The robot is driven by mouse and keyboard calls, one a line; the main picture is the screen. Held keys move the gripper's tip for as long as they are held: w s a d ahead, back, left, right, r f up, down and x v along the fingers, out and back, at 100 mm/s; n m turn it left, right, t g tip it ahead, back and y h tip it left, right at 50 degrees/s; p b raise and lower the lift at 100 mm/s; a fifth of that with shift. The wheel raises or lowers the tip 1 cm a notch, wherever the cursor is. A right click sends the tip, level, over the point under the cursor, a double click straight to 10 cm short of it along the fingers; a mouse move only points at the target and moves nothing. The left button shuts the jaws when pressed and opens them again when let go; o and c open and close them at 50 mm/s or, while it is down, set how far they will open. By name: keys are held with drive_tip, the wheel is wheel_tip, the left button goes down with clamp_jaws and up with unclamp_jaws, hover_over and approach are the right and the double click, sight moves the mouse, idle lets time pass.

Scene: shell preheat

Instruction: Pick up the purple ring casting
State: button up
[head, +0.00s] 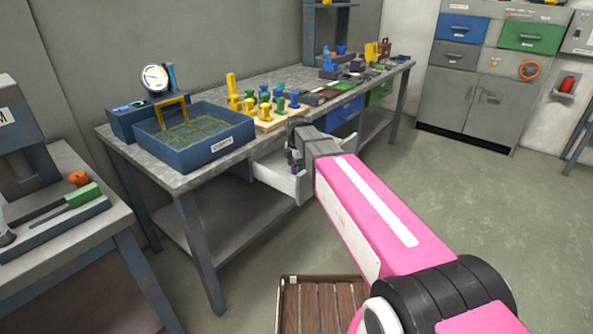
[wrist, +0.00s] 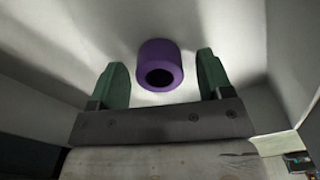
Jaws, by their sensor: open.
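The purple ring casting (wrist: 160,53) lies in a pale open drawer (head: 278,180), with its dark hole facing the wrist camera. My gripper (wrist: 163,68) is open, with one green finger on each side of the ring in the wrist view. Gaps show between the ring and both fingers, and I cannot tell how deep the ring sits between them. In the head view my gripper (head: 294,160) reaches down at the drawer beneath the workbench. The ring cannot be made out clearly there behind my wrist.
The pale drawer walls (wrist: 292,60) stand close around my gripper. On the workbench (head: 185,178) above are a blue tray (head: 207,152) and a wooden board with colored pegs (head: 268,122). A slatted wooden pallet (head: 318,305) lies on the floor. Open floor is at right.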

drive_tip(key=shift+f, duration=0.25)
drive_tip(key=c, duration=1)
drive_tip(key=shift+r, duration=0.1)
drive_tip(key=shift+c, duration=0.2)
